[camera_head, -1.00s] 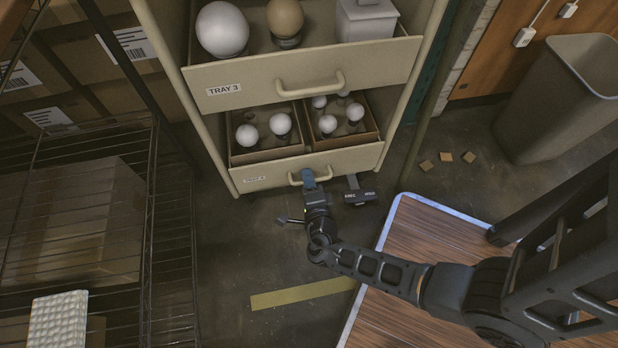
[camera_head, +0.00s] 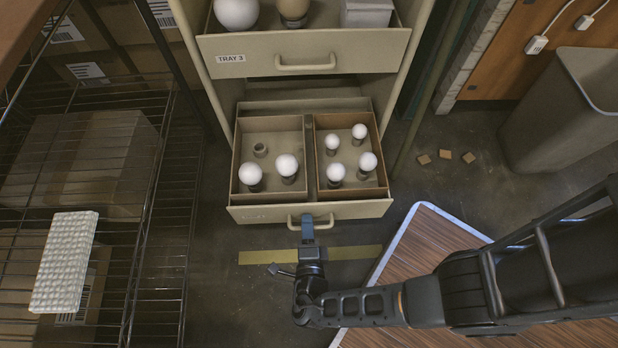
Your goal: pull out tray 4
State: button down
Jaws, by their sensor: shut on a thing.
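The lower tray (camera_head: 345,210) of the cabinet is slid well out, and its front label is too faint to read. Inside it are two open boxes with white bulbs (camera_head: 287,165) standing in both. My gripper (camera_head: 307,229) is shut on the tray's curved handle (camera_head: 320,221), coming from the front. Its fingertips are partly hidden at the handle.
Tray 3 (camera_head: 375,65), above, is also partly out with larger bulbs. A wire rack (camera_head: 150,230) stands close on the left. A wood-topped platform (camera_head: 420,255) lies at the right, and a bin (camera_head: 560,120) stands beyond it. Small brown pieces (camera_head: 446,154) lie on the floor.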

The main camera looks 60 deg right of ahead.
jog(key=shift+f+v, duration=0.15)
jog(key=shift+v, duration=0.6)
jog(key=shift+f+v, duration=0.15)
jog(key=shift+v, duration=0.55)
jog(key=c, duration=1.3)
grip_release()
jog(key=shift+c, duration=0.2)
jog(key=v, duration=0.8)
